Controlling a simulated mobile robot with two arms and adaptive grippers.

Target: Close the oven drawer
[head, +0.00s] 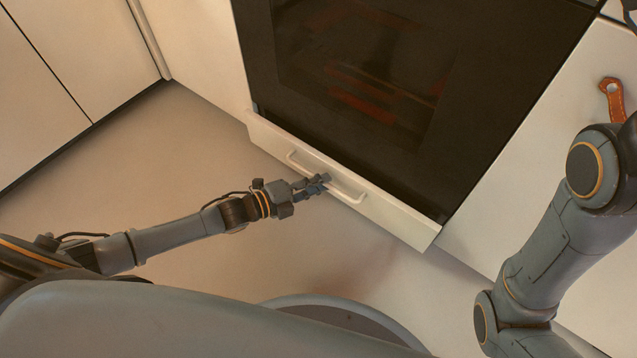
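The oven drawer (395,213) is a pale, wide front below the dark oven door, with a long bar handle (348,196). Its front stands a little out from the oven, with a narrow dark gap along its top edge. My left gripper (322,183) is at the middle of the handle, its fingers overlapping the bar. At this size I cannot tell whether the fingers are closed around the bar or only against it. My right arm shows at the right, but its gripper is outside the view.
The dark glass oven door (360,80) is above the drawer and looks shut. A cabinet with a brown leather pull (613,100) is at the right. Pale cabinets (60,70) stand at the left. The floor (170,150) in front is clear.

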